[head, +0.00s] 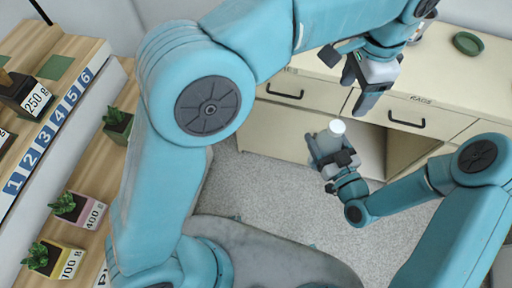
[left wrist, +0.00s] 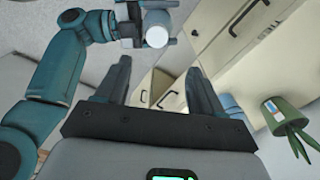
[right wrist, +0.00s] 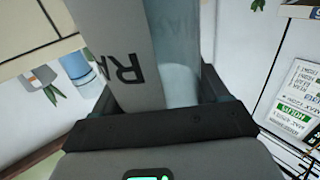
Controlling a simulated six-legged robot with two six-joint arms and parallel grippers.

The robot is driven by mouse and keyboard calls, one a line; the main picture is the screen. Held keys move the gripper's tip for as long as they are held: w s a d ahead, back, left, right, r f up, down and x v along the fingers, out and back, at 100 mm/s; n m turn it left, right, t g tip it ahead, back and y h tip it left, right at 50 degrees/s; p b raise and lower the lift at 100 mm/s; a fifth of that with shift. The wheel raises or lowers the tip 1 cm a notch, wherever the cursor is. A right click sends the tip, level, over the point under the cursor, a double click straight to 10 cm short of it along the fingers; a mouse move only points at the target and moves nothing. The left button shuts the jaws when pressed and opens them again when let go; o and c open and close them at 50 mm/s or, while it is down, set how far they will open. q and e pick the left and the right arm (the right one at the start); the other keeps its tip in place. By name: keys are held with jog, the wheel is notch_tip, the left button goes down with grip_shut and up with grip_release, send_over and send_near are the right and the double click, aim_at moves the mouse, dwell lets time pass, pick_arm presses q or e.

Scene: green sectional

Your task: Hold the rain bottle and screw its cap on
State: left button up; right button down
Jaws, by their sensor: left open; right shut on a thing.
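The rain bottle (right wrist: 133,50) fills the middle of the right wrist view, pale with dark letters "RA" on its label. My right gripper (head: 331,150) is shut on it, above the floor in front of the cabinet. A round white top (head: 337,127) shows on the bottle in the head view and in the left wrist view (left wrist: 156,29); I cannot tell whether this is the cap or the bare bottle. My left gripper (head: 358,88) is higher, up and right of the bottle, apart from it. Its fingers are open, with nothing held between them in the left wrist view.
A cream cabinet (head: 267,123) with drawers and an open bay stands behind. A green dish (head: 468,43) is on its top. A potted plant (left wrist: 277,114) and a blue cylinder (left wrist: 231,105) appear in the left wrist view. A wooden shelf (head: 92,165) with plants is at left.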

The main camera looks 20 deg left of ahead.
pick_arm(q)
jog(key=w+a+f+n+t+h, duration=0.1)
jog(key=w+a+f+n, duration=0.15)
jog(key=f, duration=0.35)
jog(key=w+a+f+n+t+h, duration=0.1)
jog(key=w+f, duration=0.3)
jog(key=f, duration=0.2)
jog(key=s+a+f+n+t+h, duration=0.15)
jog(key=a+f+n, duration=0.35)
jog(key=f, duration=0.7)
jog(key=s+a+f+n+g, duration=0.1)
jog(key=s+a+f+n, duration=0.2)
jog(key=s+f, duration=0.4)
jog(key=s+a+f+n+g, duration=0.2)
jog(key=s+a+f, duration=0.4)
jog(key=s, duration=0.9)
jog(key=shift+s+f+n, duration=0.3)
jog(key=shift+f+n, duration=0.15)
jog(key=shift+f, duration=0.4)
